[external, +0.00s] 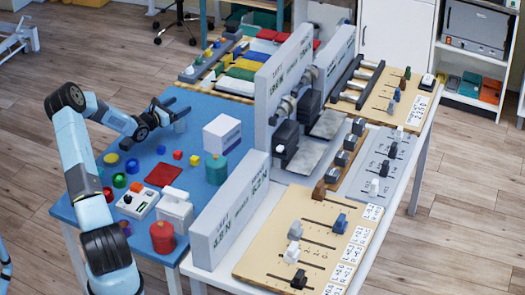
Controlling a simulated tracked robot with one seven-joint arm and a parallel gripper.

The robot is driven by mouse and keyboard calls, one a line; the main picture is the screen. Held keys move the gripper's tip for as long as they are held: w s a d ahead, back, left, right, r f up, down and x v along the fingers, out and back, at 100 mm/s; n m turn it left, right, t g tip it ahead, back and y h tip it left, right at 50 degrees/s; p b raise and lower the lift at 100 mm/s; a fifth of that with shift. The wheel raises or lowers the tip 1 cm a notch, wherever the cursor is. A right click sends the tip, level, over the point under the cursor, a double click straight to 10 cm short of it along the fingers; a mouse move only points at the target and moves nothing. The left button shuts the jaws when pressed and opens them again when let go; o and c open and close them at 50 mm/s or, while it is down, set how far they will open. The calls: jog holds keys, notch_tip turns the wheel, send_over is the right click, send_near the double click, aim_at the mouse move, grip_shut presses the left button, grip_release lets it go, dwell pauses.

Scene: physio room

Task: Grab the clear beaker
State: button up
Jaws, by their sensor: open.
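A small greyish, see-through object that looks like the clear beaker (180,126) stands on the blue table top (205,108), near its far side. My gripper (180,107) is open, with its dark fingers pointing right, just above or at the top of the beaker. I cannot tell whether the fingers are around it or only over it. My arm reaches in from the left front.
A white box (222,135) stands right of the beaker. A teal canister (217,171), red canister (162,237), red mat (163,174) and several small coloured blocks and balls lie nearer. Tall grey panels (283,85) border the table's right.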

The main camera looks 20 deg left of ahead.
aim_at(184, 118)
jog(key=shift+n+y, duration=0.3)
jog(key=shift+a+f, duration=0.25)
jog(key=shift+f, duration=0.75)
jog(key=shift+a+f, duration=0.25)
jog(key=shift+f, duration=0.75)
notch_tip(184, 118, down, 4)
jog(key=shift+f, duration=0.1)
jog(key=shift+r+x, duration=0.25)
jog(key=shift+x, duration=0.95)
jog(key=shift+w+d, duration=0.1)
jog(key=shift+w, duration=0.25)
jog(key=c, duration=1.1)
jog(key=shift+r, duration=0.2)
